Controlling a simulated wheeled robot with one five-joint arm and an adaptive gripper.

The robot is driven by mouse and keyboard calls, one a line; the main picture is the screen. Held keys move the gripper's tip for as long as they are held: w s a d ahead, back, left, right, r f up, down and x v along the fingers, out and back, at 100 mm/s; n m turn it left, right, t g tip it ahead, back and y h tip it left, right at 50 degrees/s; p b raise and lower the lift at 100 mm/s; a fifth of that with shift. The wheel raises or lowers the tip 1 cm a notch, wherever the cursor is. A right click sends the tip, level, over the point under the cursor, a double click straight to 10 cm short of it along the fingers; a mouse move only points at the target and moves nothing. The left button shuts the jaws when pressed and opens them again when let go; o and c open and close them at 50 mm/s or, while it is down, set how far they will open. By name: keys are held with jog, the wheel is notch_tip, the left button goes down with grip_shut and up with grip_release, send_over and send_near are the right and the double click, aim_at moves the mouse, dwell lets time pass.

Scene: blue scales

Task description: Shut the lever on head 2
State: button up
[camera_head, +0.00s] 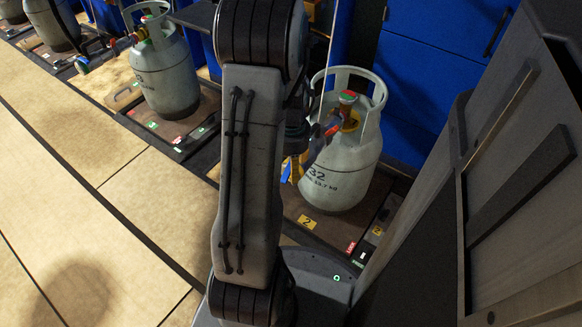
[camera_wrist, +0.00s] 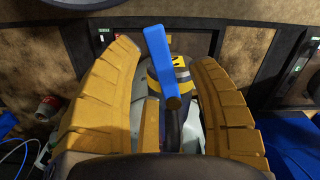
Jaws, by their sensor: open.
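The filling head on the near grey cylinder (camera_head: 340,170) shows in part beside my arm in the head view, with red and blue parts (camera_head: 331,128). A yellow tag with a 2 (camera_head: 308,222) is on the platform in front of this cylinder. In the wrist view a blue lever (camera_wrist: 158,58) stands up, tilted slightly, between the two tan fingers of my gripper (camera_wrist: 165,60). The fingers are open, one on each side, with gaps to the lever. A yellow and black part (camera_wrist: 182,76) lies behind the lever. My arm hides most of the gripper in the head view.
Another cylinder (camera_head: 164,75) with its own filling head stands on a platform at the upper left. Blue cabinets (camera_head: 435,95) stand behind. A grey panelled body (camera_head: 520,200) is close at the right. The tan floor (camera_head: 80,190) at the left is clear.

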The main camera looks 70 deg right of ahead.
jog(key=shift+f, duration=0.1)
jog(key=shift+c, duration=0.5)
grip_shut()
dwell(0.3)
